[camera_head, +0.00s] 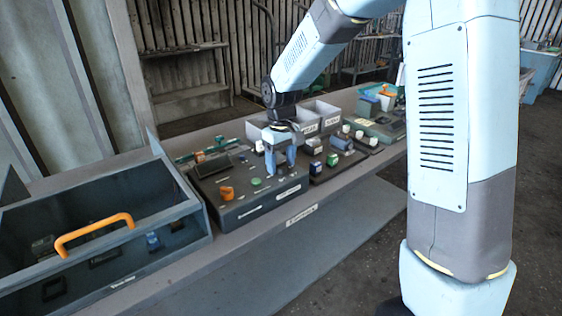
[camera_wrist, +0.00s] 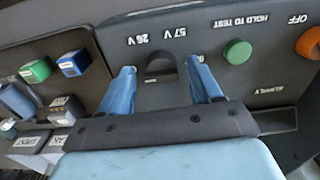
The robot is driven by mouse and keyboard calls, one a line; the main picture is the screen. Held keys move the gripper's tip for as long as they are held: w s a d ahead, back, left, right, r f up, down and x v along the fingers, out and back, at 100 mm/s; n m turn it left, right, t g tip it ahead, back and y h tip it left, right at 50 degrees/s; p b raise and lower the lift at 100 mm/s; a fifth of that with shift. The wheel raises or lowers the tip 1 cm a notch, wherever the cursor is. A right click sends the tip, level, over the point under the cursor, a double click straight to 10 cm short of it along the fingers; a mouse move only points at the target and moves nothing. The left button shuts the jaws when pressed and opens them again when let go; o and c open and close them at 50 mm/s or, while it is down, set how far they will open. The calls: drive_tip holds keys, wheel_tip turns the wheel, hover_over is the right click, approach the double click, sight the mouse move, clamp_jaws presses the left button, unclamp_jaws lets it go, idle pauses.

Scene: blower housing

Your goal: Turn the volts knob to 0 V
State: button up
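The black knob (camera_wrist: 160,66) on the grey panel has upside-down labels near it in the wrist view, reading 57 V and 26 V. No pointer mark on it can be made out. My gripper (camera_wrist: 162,68) is open, with one blue finger on each side of the knob and a visible gap to each. In the head view my gripper (camera_head: 280,160) is pointed down over the right part of the control panel (camera_head: 240,208), and the knob cannot be made out there.
A green button (camera_wrist: 237,51) marked HOLD TO TEST and an orange knob (camera_wrist: 309,42) marked OFF share the panel. Blue and green blocks (camera_wrist: 73,63) stand beside it. An open grey box with an orange handle (camera_head: 95,233) stands left on the bench.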

wheel_tip(320, 180, up, 14)
drive_tip(key=shift+f, duration=0.15)
idle(0.7)
drive_tip(key=s+d+r+m+t, duration=0.2)
drive_tip(key=s+d+m, duration=0.1)
drive_tip(key=s+d, duration=0.6)
drive_tip(key=s+d+r+m+t, duration=0.2)
drive_tip(key=s+d, duration=0.7)
drive_tip(key=s, duration=0.7)
drive_tip(key=shift+s+d+r+m+t, duration=0.3)
drive_tip(key=shift+s+m+t, duration=0.1)
drive_tip(key=shift+m+t, duration=0.5)
